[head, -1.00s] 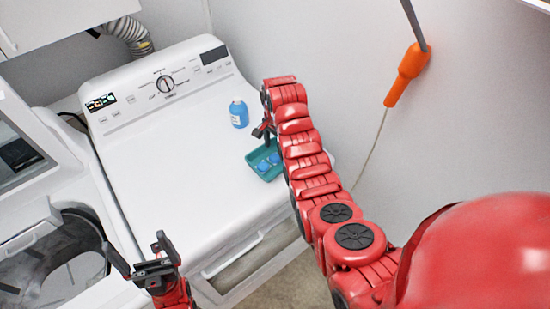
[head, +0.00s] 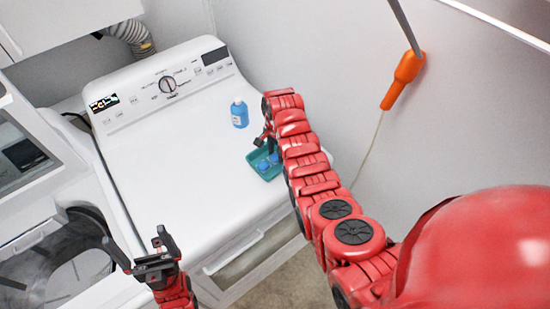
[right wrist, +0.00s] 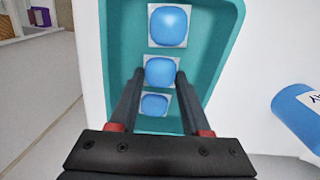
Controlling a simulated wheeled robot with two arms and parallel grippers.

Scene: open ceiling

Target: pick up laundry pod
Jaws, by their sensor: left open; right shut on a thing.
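A teal tray (head: 271,176) holds blue laundry pods near the right edge of the white machine's top. In the right wrist view the tray (right wrist: 228,40) shows three pods in a row: one far (right wrist: 168,25), one middle (right wrist: 161,71) and one near (right wrist: 154,104). My right gripper (right wrist: 161,74) reaches down into the tray, shut on the middle pod with a finger on either side. In the head view the arm hides part of the right gripper (head: 271,146). My left gripper (head: 138,244) is open and empty, in front of the machine at lower left.
A blue bottle (head: 239,114) stands behind the tray on the machine top (head: 170,150); it also shows in the right wrist view (right wrist: 298,114). An open-doored washer (head: 50,240) is at left. A wall lies close on the right.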

